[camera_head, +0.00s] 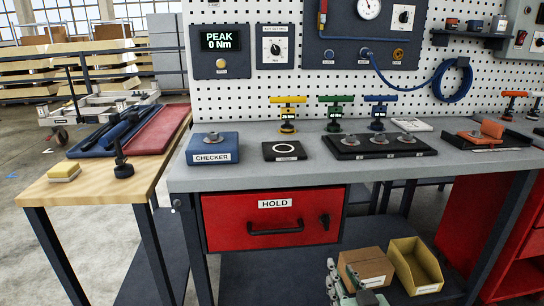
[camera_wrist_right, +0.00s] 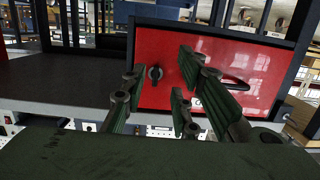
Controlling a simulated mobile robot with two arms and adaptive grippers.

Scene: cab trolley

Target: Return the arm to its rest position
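My right gripper (camera_head: 350,290) shows at the bottom edge of the head view, low in front of the bench and near the cardboard boxes. In the right wrist view its green-padded fingers (camera_wrist_right: 155,88) are spread apart with nothing between them. Behind the fingers is the red HOLD drawer (camera_wrist_right: 240,70), upside down in that view. In the head view the same drawer (camera_head: 225,230) looks shut under the bench top, with a black handle and a knob. My left gripper is in neither view.
The grey bench (camera_head: 245,173) carries a blue checker (camera_head: 212,150), a black tray (camera_head: 380,155) and yellow, green and blue T-handled tools. A brown box (camera_head: 365,266) and a yellow bin (camera_head: 415,268) stand on the lower shelf. A wooden side table (camera_head: 90,190) is at left.

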